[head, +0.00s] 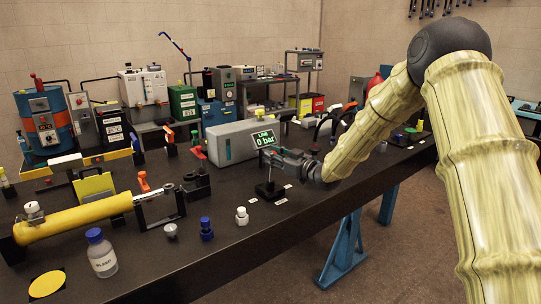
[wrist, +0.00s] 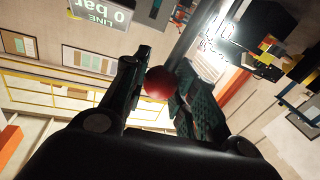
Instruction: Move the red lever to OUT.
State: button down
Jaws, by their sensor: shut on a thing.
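My gripper (head: 274,155) reaches in from the right, just below the display in the head view. In the wrist view my gripper (wrist: 158,85) is shut on the red ball knob of the red lever (wrist: 158,83), which sits between the two fingers.
The display (head: 265,138) reads "LINE 0 bar". A grey box (head: 222,143) stands behind it. A yellow cylinder (head: 75,219), a clear bottle (head: 101,256), a blue fitting (head: 206,229) and a white fitting (head: 242,216) stand on the dark bench (head: 180,270) to the left.

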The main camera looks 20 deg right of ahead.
jog(key=d+m, duration=0.1)
jog(key=w+d+m, duration=0.1)
jog(key=d+f+m+p, duration=0.1)
jog(key=d, duration=0.1)
jog(key=shift+w+d+f+t, duration=0.1)
jog(key=shift+w+t, duration=0.15)
jog(key=shift+t, duration=0.05)
jog(key=c, duration=1.1)
grip_release()
jog(key=shift+s, duration=0.1)
jog(key=v, duration=1.2)
jog(key=shift+d, duration=0.1)
